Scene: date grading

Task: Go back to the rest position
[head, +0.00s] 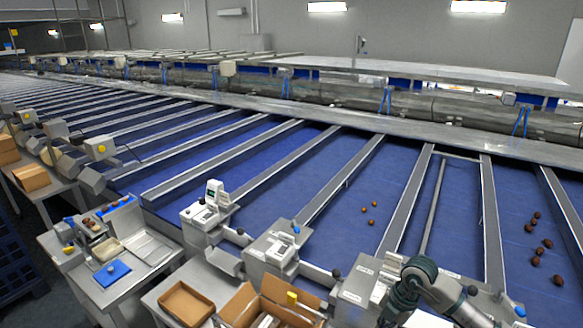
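One arm of mine, grey and dark green, shows at the bottom right in the head view. It comes in from the bottom edge, right of the middle, and bends at a rounded joint. Its dark end runs down to the bottom edge over a metal station, and no gripper fingers show there. My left arm and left gripper are not in view. Several brown dates (537,243) lie on the blue belt at the right. A few smaller dates (371,208) lie on the belt left of them.
Blue belt lanes (400,165) with metal dividers fill the middle. Metal stations (275,250) line the near edge. An open cardboard box (240,303) and a brown tray (186,304) stand at the bottom. A side table (150,250) holds a blue pad (112,272).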

